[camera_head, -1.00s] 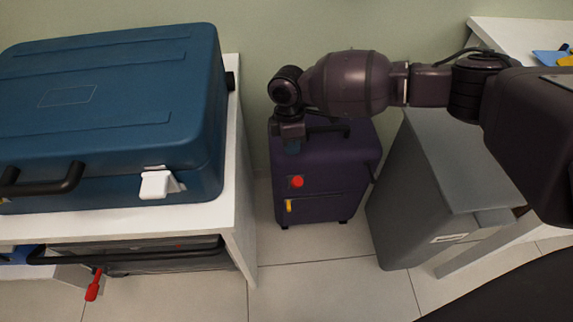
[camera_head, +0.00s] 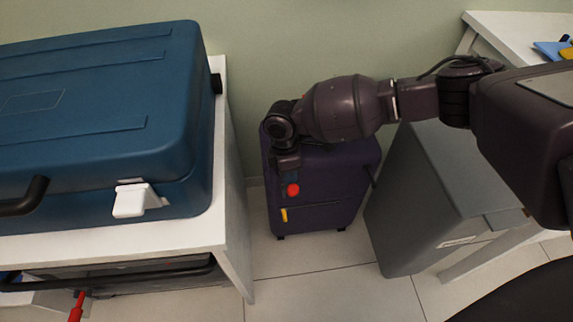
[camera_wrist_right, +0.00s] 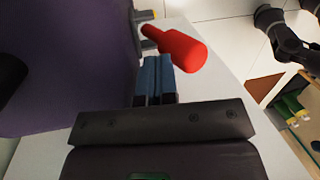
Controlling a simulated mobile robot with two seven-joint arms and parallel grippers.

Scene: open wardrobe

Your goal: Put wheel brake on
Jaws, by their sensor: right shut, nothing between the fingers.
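A purple wheeled case (camera_head: 325,185) stands upright on the floor. On its front are a red knob (camera_head: 293,190) and a yellow part (camera_head: 284,215) below it. In the right wrist view the red knob (camera_wrist_right: 182,50) sticks out beside the purple body (camera_wrist_right: 65,65). My right gripper (camera_head: 289,172) is just above the red knob in the head view. Its blue fingertips (camera_wrist_right: 155,75) are shut and empty, close to the knob; I cannot tell whether they touch it. The case's wheels are hidden or too small to make out. My left gripper is not in view.
A white table (camera_head: 232,215) with a large blue case (camera_head: 100,120) stands left. A dark case with a red handle (camera_head: 76,308) is beneath it. A grey box (camera_head: 425,205) stands close right of the purple case. The tiled floor (camera_head: 310,285) in front is clear.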

